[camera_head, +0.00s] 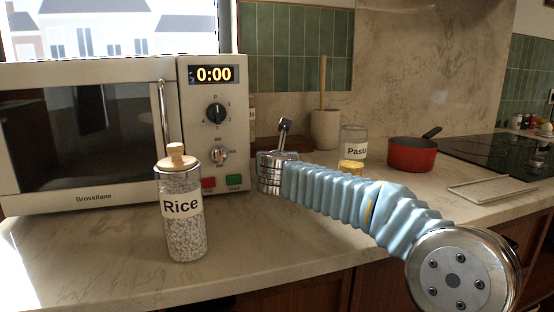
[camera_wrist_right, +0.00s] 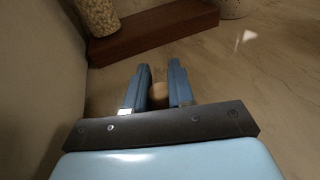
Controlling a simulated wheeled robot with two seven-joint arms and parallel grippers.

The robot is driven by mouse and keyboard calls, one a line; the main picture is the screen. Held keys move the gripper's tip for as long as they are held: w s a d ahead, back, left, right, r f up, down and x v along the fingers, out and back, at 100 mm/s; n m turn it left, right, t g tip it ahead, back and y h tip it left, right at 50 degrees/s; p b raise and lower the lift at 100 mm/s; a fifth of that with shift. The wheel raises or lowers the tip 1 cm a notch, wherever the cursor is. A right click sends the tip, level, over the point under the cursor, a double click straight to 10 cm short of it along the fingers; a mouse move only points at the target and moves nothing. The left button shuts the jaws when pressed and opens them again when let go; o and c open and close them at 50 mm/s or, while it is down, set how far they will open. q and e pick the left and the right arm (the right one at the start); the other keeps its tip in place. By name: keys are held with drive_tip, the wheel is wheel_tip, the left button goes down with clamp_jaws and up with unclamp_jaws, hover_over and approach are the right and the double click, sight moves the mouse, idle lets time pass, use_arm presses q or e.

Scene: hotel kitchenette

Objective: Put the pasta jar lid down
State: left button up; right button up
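The pasta jar (camera_head: 353,143) stands on the counter at right centre with no lid on it. My right arm comes in from the right, and its wrist reaches the counter beside the microwave. The rest of the lid is hidden. Marble counter lies past the fingertips. My left gripper is not in view.
The rice jar (camera_head: 184,225) with its wooden lid stands at front left, before the microwave (camera_head: 100,130). A wooden tray (camera_wrist_right: 150,34) bearing a jar (camera_wrist_right: 97,14) lies past the right fingertips. A red pot (camera_head: 411,156) stands at the right. Bare counter lies right of the fingers.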

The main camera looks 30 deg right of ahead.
drive_tip(key=o, duration=0.4)
drive_tip(key=shift+r, duration=0.2)
drive_tip(key=shift+r+p, duration=0.4)
drive_tip(key=shift+p, duration=0.25)
drive_tip(key=b+v, duration=0.1)
drive_tip(key=v, duration=1.1)
drive_tip(key=shift+b, duration=0.35)
